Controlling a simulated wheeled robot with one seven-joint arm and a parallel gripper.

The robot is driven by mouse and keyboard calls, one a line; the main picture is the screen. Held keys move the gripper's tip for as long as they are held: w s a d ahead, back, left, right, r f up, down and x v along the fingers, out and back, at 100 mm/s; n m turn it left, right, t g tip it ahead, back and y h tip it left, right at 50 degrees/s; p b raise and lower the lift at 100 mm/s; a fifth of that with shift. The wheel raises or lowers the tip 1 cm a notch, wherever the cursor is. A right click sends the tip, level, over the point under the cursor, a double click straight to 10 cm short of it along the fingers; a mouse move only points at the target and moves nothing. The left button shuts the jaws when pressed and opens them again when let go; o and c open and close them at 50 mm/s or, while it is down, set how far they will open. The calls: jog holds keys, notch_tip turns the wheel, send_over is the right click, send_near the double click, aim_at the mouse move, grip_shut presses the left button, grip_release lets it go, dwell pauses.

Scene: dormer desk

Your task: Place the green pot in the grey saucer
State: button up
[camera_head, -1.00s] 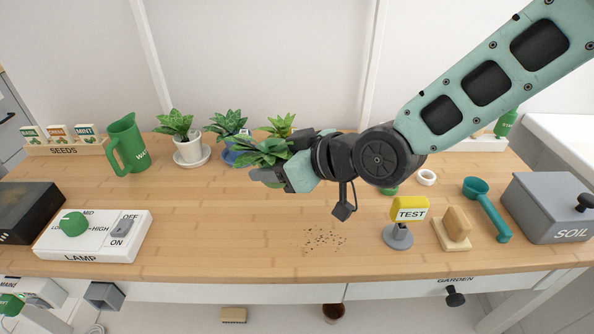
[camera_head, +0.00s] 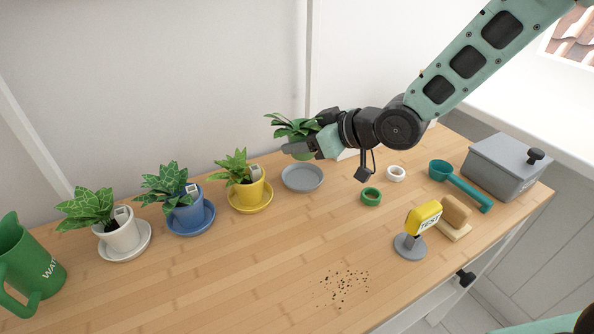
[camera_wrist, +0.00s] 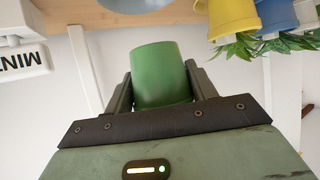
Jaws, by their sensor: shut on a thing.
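My gripper (camera_head: 298,149) is shut on the green pot (camera_wrist: 160,72), which sits between both fingers in the wrist view. The grey saucer (camera_head: 303,178) lies empty on the desk, just below my gripper in the picture. The pot is held up off the desk; its exact height over the saucer is hard to tell. A grey rounded edge at the top of the wrist view looks like the saucer (camera_wrist: 135,4).
A yellow pot (camera_head: 246,192), a blue pot (camera_head: 187,212) and a white pot (camera_head: 120,235) stand in matching saucers to the left. The front middle holds only scattered soil.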

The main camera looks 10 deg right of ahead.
aim_at(303, 179)
jog(key=shift+f+b, duration=0.55)
jog(key=shift+f, duration=2.8)
jog(key=shift+f, duration=0.2)
jog(key=o, duration=1.1)
jog(key=shift+r, duration=0.15)
jog(key=shift+s+d+r, duration=0.1)
jog(key=shift+r, duration=0.1)
jog(key=p+v, duration=0.1)
jog(key=v, duration=0.6)
jog(key=shift+s+d+f, duration=0.1)
